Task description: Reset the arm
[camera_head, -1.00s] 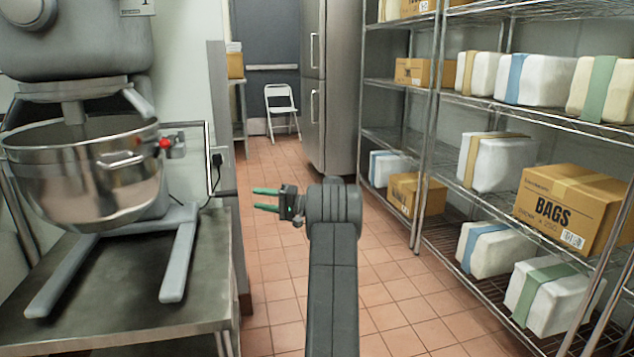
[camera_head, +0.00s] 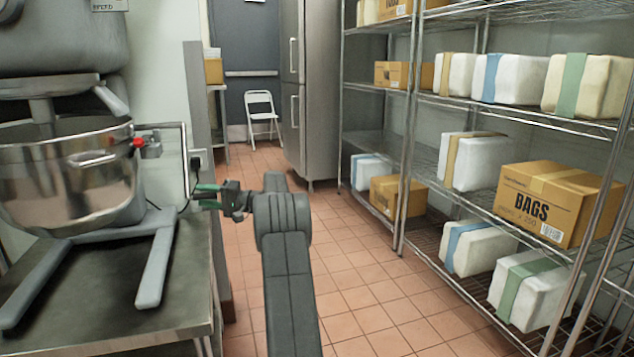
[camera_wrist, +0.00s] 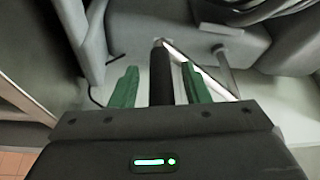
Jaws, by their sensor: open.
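My gripper (camera_head: 207,196) has green fingers and points left, at the end of my dark grey arm. In the head view it is in front of the wall beside the mixer, close to the right side of the mixer's base. In the wrist view the two green fingers of my gripper (camera_wrist: 160,88) stand apart with nothing held between them. A dark rod and parts of the mixer show beyond them. I cannot tell whether the fingers touch anything.
A large mixer with a steel bowl (camera_head: 68,185) stands on a steel table (camera_head: 150,318) at the left. Wire shelves (camera_head: 425,160) with boxes and wrapped packs line the right. A white folding chair (camera_head: 262,116) is at the back. The tiled floor between is clear.

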